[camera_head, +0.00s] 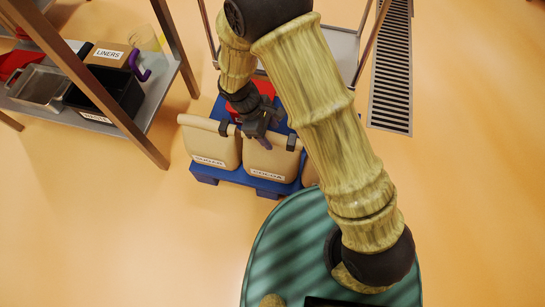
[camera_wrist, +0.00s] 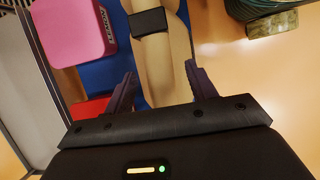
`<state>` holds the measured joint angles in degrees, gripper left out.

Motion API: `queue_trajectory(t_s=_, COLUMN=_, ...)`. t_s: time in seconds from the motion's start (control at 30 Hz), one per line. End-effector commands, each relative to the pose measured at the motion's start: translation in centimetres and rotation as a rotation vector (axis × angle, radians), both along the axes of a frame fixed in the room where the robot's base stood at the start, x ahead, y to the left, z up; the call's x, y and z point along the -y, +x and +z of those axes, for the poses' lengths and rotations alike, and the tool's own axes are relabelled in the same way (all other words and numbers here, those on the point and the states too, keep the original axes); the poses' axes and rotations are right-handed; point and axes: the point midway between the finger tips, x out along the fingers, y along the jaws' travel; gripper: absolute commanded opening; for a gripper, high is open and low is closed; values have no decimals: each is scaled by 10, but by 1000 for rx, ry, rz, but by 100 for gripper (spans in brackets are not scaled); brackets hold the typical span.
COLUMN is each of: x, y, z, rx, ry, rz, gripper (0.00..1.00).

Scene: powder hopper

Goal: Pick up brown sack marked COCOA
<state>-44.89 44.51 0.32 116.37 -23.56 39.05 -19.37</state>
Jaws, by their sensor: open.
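The tan-brown sack (camera_head: 270,160) with a white label that seems to read COCOA stands upright on a blue pallet (camera_head: 232,177). Its top edge is rolled, with dark clips on it. My gripper (camera_head: 262,128) is at the top of this sack, pointing down. In the wrist view my gripper (camera_wrist: 160,72) is open, with one finger on each side of a tan sack top (camera_wrist: 165,70) that carries a dark band (camera_wrist: 149,21). I cannot tell whether the fingers touch it.
A similar tan sack (camera_head: 212,148) stands close on the left, and another (camera_head: 309,173) is partly hidden on the right. A pink item (camera_wrist: 75,30) and a red one (camera_wrist: 88,108) are behind. A shelf (camera_head: 165,75) with bins stands at left. The floor in front is clear.

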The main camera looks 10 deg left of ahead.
Motion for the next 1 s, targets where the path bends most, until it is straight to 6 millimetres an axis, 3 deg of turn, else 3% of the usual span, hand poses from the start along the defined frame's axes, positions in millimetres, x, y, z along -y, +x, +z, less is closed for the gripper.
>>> queue_trajectory(t_s=0.03, x=3, y=0, z=-11, rx=-1, ry=-1, rz=0, gripper=56)
queue_trajectory(t_s=0.2, x=8, y=-1, z=-23, rx=-2, ry=1, rz=1, gripper=56)
queue_trajectory(t_s=1.0, x=10, y=-1, z=-23, rx=-2, ry=0, rz=-1, gripper=56)
